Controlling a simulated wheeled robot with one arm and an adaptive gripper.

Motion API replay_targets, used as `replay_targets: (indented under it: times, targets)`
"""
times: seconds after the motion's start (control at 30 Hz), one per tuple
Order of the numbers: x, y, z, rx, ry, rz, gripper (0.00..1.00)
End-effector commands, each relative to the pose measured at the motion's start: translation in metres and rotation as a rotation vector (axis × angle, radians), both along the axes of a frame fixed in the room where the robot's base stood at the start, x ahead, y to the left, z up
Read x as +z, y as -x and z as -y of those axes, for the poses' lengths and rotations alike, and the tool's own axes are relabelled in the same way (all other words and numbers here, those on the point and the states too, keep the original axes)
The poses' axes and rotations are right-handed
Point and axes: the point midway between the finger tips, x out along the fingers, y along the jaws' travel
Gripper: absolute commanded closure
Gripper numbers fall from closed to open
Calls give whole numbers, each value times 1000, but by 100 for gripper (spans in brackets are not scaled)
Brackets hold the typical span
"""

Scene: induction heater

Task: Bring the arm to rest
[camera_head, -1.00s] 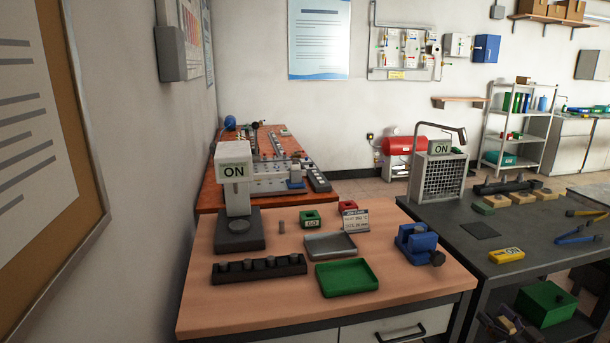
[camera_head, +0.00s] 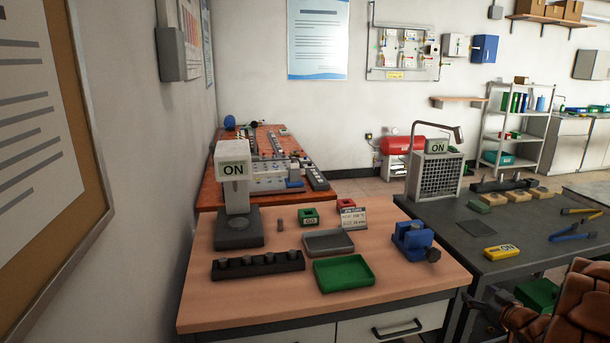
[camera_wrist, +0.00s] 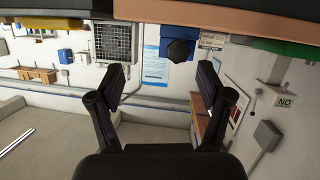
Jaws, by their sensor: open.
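In the wrist view my gripper (camera_wrist: 158,80) has its two dark fingers spread wide apart, with nothing between them. That view is upside down, and the bench's edge (camera_wrist: 200,18) runs along its top, clear of the fingers. A brown jointed part of my arm (camera_head: 572,312) shows at the bottom right corner, in front of the dark bench (camera_head: 548,240).
The wooden bench (camera_head: 200,288) holds an ON machine (camera_head: 236,190), a dark block with several pegs (camera_head: 258,264), a grey tray (camera_head: 328,242), a green tray (camera_head: 343,274) and a blue vise (camera_head: 413,241). A noticeboard (camera_head: 62,130) hangs at left.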

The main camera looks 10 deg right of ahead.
Motion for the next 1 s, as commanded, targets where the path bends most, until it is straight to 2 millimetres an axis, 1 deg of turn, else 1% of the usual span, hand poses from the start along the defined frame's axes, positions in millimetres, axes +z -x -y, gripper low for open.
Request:
replay_targets:
  times: [0.03, 0.1, 0.23, 0.37, 0.5, 0.57, 0.77, 0.97, 1.0]
  targets:
    - [10, -8, -5, -18, 30, -39, 22]
    - [16, -14, -9, -51, 58, -100, 22]
    - [29, -18, -21, -117, 96, -207, 22]
    - [42, -15, -40, -177, 119, -308, 22]
    - [57, -5, -67, -237, 128, -410, 22]
    - [63, 1, -80, -259, 125, -453, 22]
    - [75, 34, -136, -310, 95, -607, 22]
    - [83, 80, -203, -326, 36, -762, 22]
    - [83, 91, -217, -324, 21, -796, 22]
